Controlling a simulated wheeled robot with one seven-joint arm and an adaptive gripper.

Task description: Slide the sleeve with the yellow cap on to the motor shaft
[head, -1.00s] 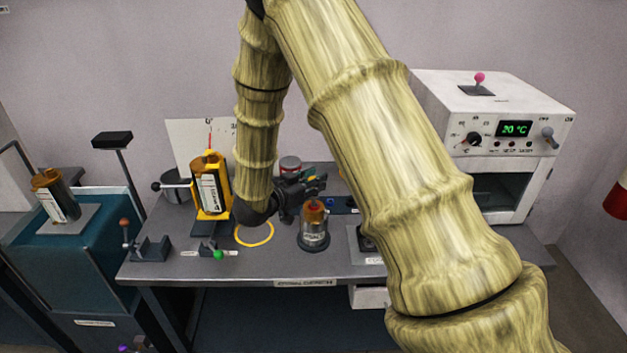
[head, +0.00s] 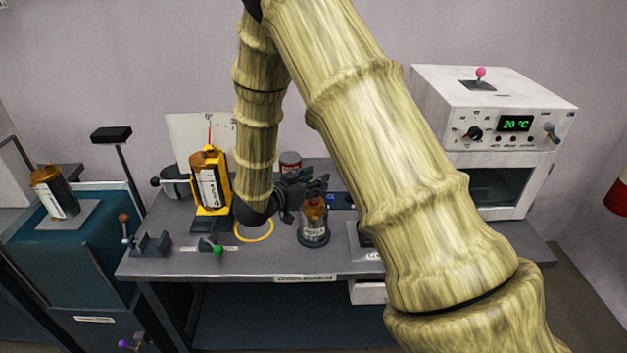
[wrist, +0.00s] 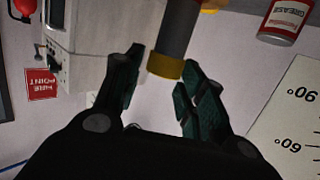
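A tube with an amber top (head: 313,208) stands upright in a dark round base on the bench, right of the yellow ring. My gripper (head: 317,186) is just above and behind it in the head view. In the wrist view, a dark cylinder with a gold-yellow end band (wrist: 165,68) lies between my gripper's fingers (wrist: 163,62). The fingers stand apart, with a gap on the left; the right finger is close to the band, and contact is unclear. I cannot tell which part is the sleeve or the motor shaft.
A yellow stand (head: 222,184) holds an amber labelled tube to the left. A white oven-like unit (head: 494,106) stands right. A grease can (wrist: 286,20) is near the gripper. A yellow ring (head: 254,239) and green-knobbed lever (head: 216,249) lie toward the front.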

